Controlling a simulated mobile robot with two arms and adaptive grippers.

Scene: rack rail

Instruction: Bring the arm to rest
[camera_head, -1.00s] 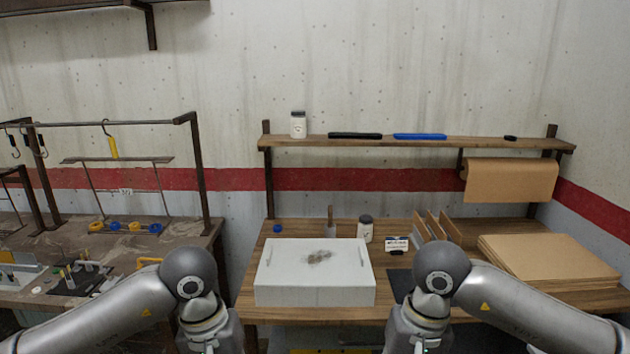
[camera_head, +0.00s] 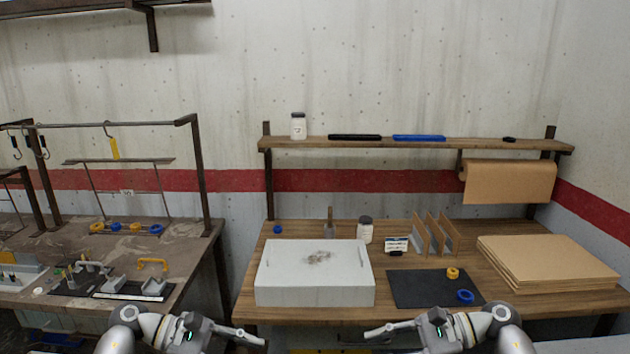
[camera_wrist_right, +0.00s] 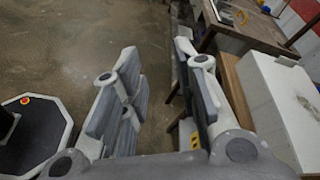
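My left gripper (camera_head: 250,338) is at the bottom of the head view, in front of the wooden table, pointing right. Its fingers show only from the side, so its opening is unclear. My right gripper (camera_head: 378,332) is at the bottom, pointing left. In the right wrist view the fingers of the right gripper (camera_wrist_right: 160,75) are spread apart with nothing between them. Both arms are low and folded in near the table's front edge, apart from the things on it.
The wooden table (camera_head: 300,230) holds a white box (camera_head: 290,290), a dark mat (camera_head: 415,288) with a yellow ring (camera_head: 453,273) and a blue ring (camera_head: 465,296), and cardboard sheets (camera_head: 550,262). A dark bench (camera_head: 190,260) stands left. The wrist view shows open floor (camera_wrist_right: 60,50).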

